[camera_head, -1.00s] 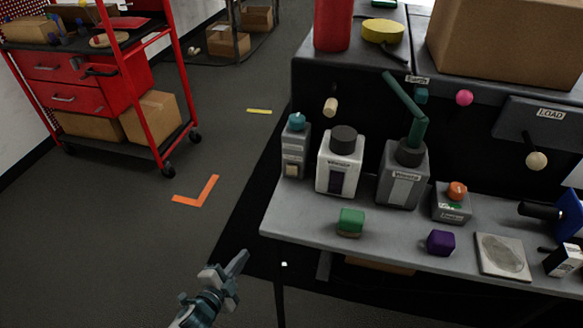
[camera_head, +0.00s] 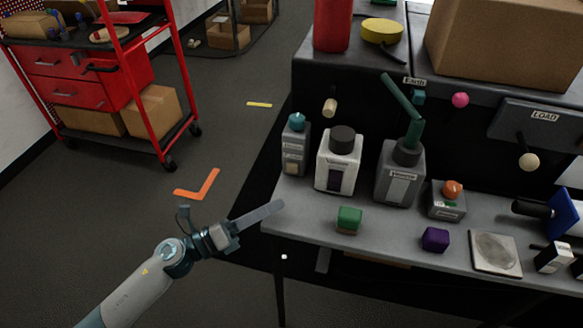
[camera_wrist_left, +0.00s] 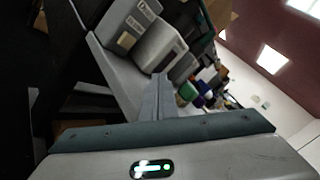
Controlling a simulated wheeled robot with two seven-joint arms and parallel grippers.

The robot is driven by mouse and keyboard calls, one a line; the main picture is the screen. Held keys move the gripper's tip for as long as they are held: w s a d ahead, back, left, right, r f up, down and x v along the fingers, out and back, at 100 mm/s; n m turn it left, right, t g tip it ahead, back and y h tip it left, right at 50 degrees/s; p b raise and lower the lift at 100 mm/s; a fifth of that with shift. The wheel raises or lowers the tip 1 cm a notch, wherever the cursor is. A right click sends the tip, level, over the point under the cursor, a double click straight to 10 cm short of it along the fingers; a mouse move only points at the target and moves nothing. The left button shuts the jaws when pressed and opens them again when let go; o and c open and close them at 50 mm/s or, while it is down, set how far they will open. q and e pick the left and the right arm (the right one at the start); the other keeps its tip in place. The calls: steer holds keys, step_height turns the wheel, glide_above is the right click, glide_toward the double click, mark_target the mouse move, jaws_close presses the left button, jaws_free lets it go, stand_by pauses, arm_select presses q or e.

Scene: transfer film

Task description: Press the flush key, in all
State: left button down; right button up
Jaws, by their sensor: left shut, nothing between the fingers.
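No label that I can read says flush, so I cannot tell for sure which key it is. A small grey box with a teal knob (camera_head: 295,145) stands at the table's left end and has a pale key (camera_head: 291,168) low on its front. It also shows in the left wrist view (camera_wrist_left: 125,25). My left gripper (camera_head: 278,206) is shut and empty, just off the table's left edge, in front of and below that box. Its closed fingers (camera_wrist_left: 158,82) point toward the boxes in the left wrist view. My right gripper is not in view.
On the grey table (camera_head: 300,218) stand a white box with a black cap (camera_head: 338,160), a grey box with a green lever (camera_head: 400,178), a green block (camera_head: 348,220), a purple block (camera_head: 435,239) and an orange-button box (camera_head: 447,205). Open floor lies left.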

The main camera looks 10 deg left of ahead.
mark_target(282, 192)
arm_select(q)
steer(key=shift+s+d+m+g, duration=0.2)
steer(key=shift+m+g, duration=0.1)
steer(key=shift+m, duration=0.1)
steer(key=shift+w, duration=0.15)
